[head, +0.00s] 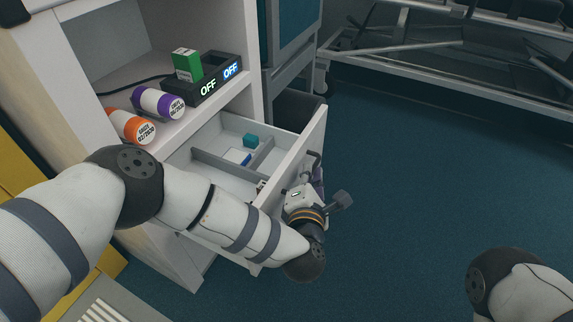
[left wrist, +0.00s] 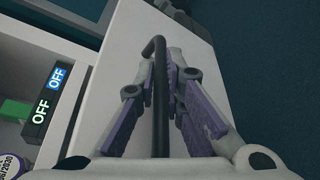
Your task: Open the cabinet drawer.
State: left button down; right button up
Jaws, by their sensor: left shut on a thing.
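The white cabinet drawer (head: 215,139) is pulled out from the cabinet (head: 255,50), and its divided inside shows. My left gripper (head: 316,177) is at the outer face of the drawer front. In the left wrist view, the purple-padded fingers of my left gripper (left wrist: 167,95) are shut around the dark bar handle (left wrist: 157,50) on the white drawer front (left wrist: 115,75). My left forearm hides the near part of the drawer. The right gripper is out of view; only part of my right arm shows.
On the shelf above the drawer are an orange bottle (head: 130,126), a purple bottle (head: 158,103), a green box (head: 187,65) and a black device (head: 215,78) with OFF displays. Metal frames (head: 450,45) stand at the back right. The blue floor (head: 420,150) right of the drawer is clear.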

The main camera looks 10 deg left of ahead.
pick_arm(q)
jog(key=shift+s+d+f, duration=0.1)
jog(key=shift+s+d, duration=0.25)
jog(key=shift+d, duration=0.5)
jog(key=shift+s+d, duration=0.3)
jog(key=shift+d, duration=0.5)
jog(key=c, duration=2)
grip_release()
jog(key=shift+o, duration=0.2)
jog(key=v, duration=1.2)
